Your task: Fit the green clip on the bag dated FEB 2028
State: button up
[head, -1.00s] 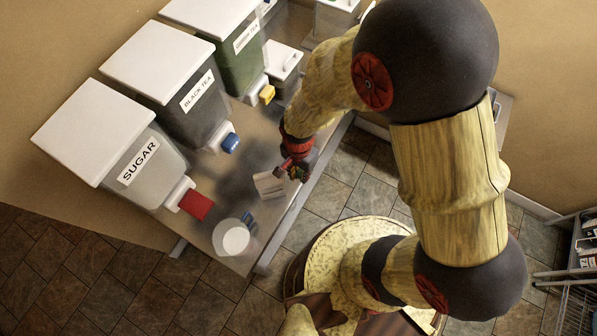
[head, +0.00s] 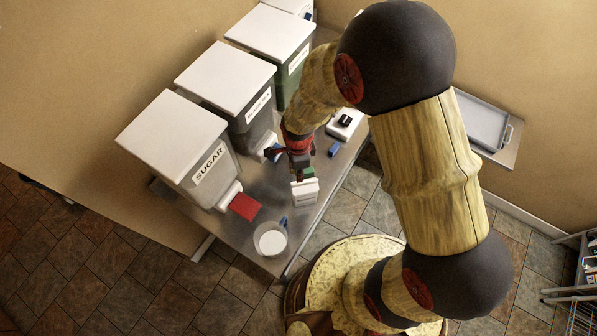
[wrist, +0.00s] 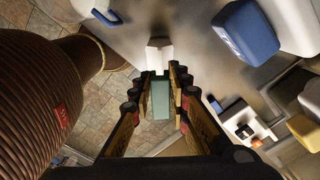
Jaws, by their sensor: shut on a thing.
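My gripper (head: 302,170) is over the metal table, pointing down. In the wrist view its two fingers (wrist: 160,84) are shut on the green clip (wrist: 160,101), a flat grey-green piece between them. In the head view the green clip (head: 308,172) shows as a small patch at the fingertips. A white bag (head: 304,193) stands right by the clip; it also shows past the fingertips in the wrist view (wrist: 158,53). I cannot tell whether clip and bag touch. No date is readable on the bag.
A blue piece (head: 334,150) and a white scale-like box (head: 345,124) with a black item lie to the right.

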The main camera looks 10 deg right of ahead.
jog(key=shift+d+f+b, duration=0.2)
jog(key=shift+f+b, duration=0.35)
jog(key=shift+f, duration=0.55)
jog(key=shift+a+f+b, duration=0.1)
jog(key=shift+f+b, duration=0.4)
jog(key=shift+f, duration=0.2)
jog(key=shift+f+b, duration=0.5)
jog(key=shift+f, duration=0.15)
jog(key=shift+f+b, duration=1.1)
jog(key=shift+b, duration=0.15)
dwell(1.7)
jog(key=o, duration=0.9)
jog(key=shift+o, duration=0.6)
jog(key=o, duration=0.4)
